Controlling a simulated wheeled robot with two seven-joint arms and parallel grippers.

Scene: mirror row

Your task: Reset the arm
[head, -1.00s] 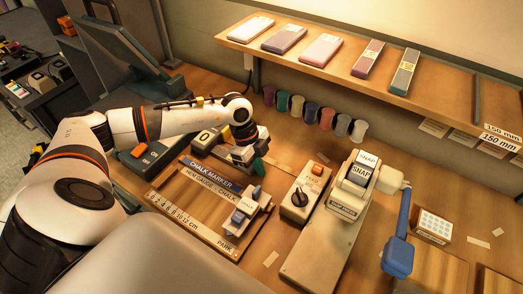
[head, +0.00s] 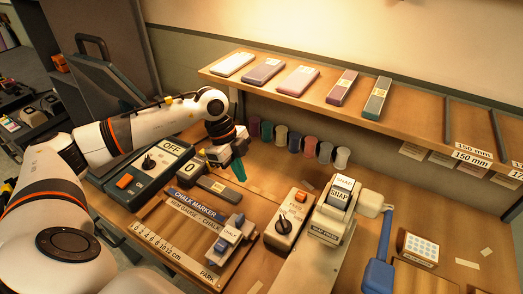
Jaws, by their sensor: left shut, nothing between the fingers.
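My left arm comes in from the left, and my left gripper (head: 238,172) points down above the bench. Its teal fingers are shut with nothing between them. It hangs beyond the chalk marker gauge (head: 190,232), close to the small grey unit (head: 212,186), and I cannot tell whether it touches anything. My right gripper is not in view.
A control box marked OFF (head: 150,165) stands at the left. A knob box (head: 287,222) and the snap press (head: 335,205) with a blue lever (head: 380,255) stand to the right. A wooden shelf (head: 400,105) with several bars overhangs the back. Coloured spools (head: 297,145) hang below it.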

